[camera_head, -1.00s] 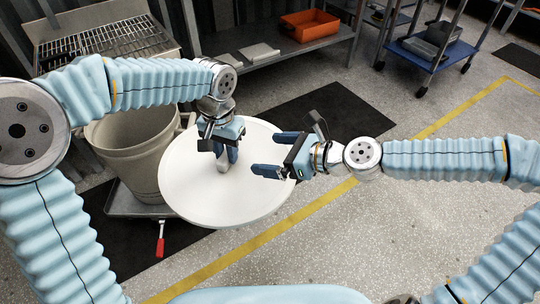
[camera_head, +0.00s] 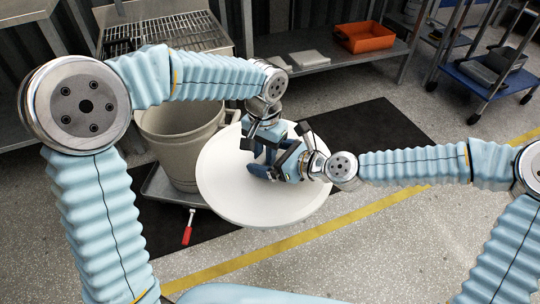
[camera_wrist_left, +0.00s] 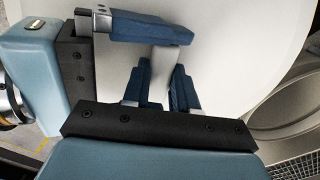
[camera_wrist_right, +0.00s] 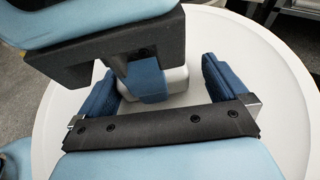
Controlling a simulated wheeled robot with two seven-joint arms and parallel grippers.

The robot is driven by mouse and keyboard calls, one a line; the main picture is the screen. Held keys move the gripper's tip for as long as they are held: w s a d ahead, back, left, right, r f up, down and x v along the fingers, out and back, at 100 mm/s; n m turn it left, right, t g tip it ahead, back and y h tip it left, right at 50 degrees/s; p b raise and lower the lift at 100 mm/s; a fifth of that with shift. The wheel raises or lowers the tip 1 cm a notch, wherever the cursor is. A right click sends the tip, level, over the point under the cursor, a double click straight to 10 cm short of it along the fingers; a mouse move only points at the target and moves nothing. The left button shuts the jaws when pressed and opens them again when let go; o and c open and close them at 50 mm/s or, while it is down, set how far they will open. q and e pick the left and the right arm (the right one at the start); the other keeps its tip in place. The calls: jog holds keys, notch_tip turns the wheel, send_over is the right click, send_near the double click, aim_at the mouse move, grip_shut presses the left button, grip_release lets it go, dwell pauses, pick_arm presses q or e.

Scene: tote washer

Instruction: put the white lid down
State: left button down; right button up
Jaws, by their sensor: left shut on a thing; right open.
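The round white lid (camera_head: 285,205) is held level in front of me, beside the grey bin. My left gripper (camera_wrist_left: 162,88) is shut on the lid's pale grip (camera_wrist_left: 163,62), which rises from its middle. My right gripper (camera_wrist_right: 162,85) is open, with its fingers apart over the lid on either side of the grip and a left finger. In the head view the two grippers (camera_head: 265,155) overlap and hide most of the grip. In the left wrist view a right finger (camera_wrist_left: 150,27) crosses close by the grip. I cannot tell whether the right fingers touch it.
The open grey bin (camera_head: 178,150) stands on a low dolly (camera_head: 160,188) with a red-handled lever (camera_head: 187,236), left of the lid. A wire rack (camera_head: 165,35) stands behind. A low shelf (camera_head: 330,55) bears an orange tray (camera_head: 365,37). Dark mat (camera_head: 370,125) and open floor lie right.

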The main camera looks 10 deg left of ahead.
pick_arm(q)
jog(key=shift+s+d+r, duration=0.1)
jog(key=shift+d+r, duration=0.15)
jog(key=shift+d, duration=0.2)
pick_arm(e)
jog(key=shift+f, duration=0.2)
jog(key=shift+d, duration=0.1)
jog(key=c, duration=1)
pick_arm(q)
jog(key=c, duration=1.1)
grip_release()
pick_arm(e)
jog(key=shift+w, duration=0.1)
pick_arm(q)
jog(key=o, duration=0.3)
jog(key=shift+a, duration=0.15)
pick_arm(e)
jog(key=shift+r, duration=0.1)
